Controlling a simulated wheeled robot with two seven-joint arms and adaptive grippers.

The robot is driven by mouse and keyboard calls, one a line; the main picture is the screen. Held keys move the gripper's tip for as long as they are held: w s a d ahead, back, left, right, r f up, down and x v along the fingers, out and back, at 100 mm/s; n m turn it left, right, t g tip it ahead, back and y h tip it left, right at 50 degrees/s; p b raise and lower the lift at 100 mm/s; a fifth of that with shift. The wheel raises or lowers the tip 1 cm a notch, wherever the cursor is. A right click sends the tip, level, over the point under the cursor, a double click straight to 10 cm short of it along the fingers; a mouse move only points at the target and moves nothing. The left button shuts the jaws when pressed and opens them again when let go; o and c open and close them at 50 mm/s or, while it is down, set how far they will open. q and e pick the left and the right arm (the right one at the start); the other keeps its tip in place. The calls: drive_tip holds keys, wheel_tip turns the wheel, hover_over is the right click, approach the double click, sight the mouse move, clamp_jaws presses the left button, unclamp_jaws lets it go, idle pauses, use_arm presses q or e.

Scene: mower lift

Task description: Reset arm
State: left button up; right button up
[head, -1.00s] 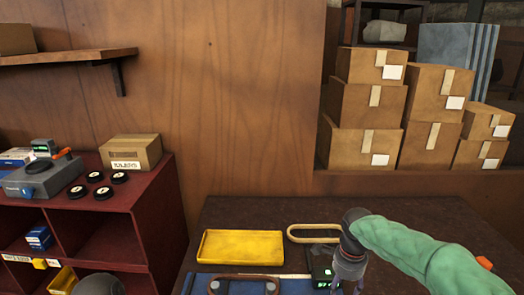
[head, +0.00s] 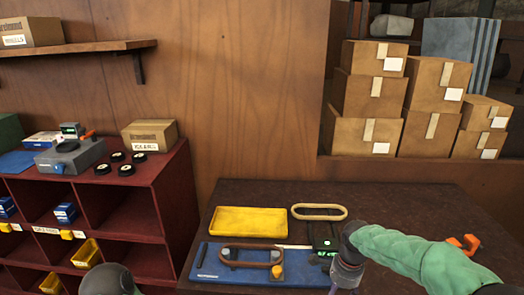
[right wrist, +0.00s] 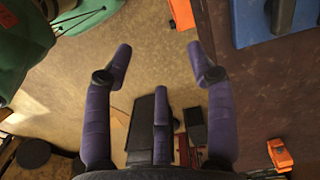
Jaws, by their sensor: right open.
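My right arm, in a green sleeve, enters the head view from the right, over the front right of the dark table. My right gripper (head: 345,280) hangs down there beside the blue board, its fingertips cut off by the lower edge. In the right wrist view the right gripper (right wrist: 160,62) has its purple fingers spread wide, with nothing between them. Only a dark rounded part of my left arm shows at the bottom left of the head view; the left gripper is out of sight.
A red shelf unit (head: 165,195) stands left; boxes (head: 370,95) are stacked behind.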

drive_tip(key=s+a+f+n+y, duration=0.1)
drive_tip(key=s+a+f+n, duration=0.2)
drive_tip(key=f, duration=0.4)
drive_tip(key=s+a+f+n+y, duration=0.1)
drive_tip(key=s+a+f+n, duration=0.15)
drive_tip(key=f, duration=0.45)
drive_tip(key=s+a+f+n+y, duration=0.1)
drive_tip(key=s+a+f+n, duration=0.2)
drive_tip(key=f, duration=0.4)
drive_tip(key=s+a+f+n, duration=0.2)
drive_tip(key=s+f, duration=0.2)
drive_tip(key=s, duration=0.2)
drive_tip(key=s+a+f+n, duration=0.1)
drive_tip(key=s+f+n, duration=0.2)
drive_tip(key=s+f, duration=0.2)
drive_tip(key=shift+s+a+n, duration=0.35)
drive_tip(key=shift+s+a, duration=0.05)
drive_tip(key=shift+s, duration=0.8)
drive_tip(key=c, duration=0.3)
drive_tip(key=shift+d, duration=0.15)
drive_tip(key=shift+c, duration=0.3)
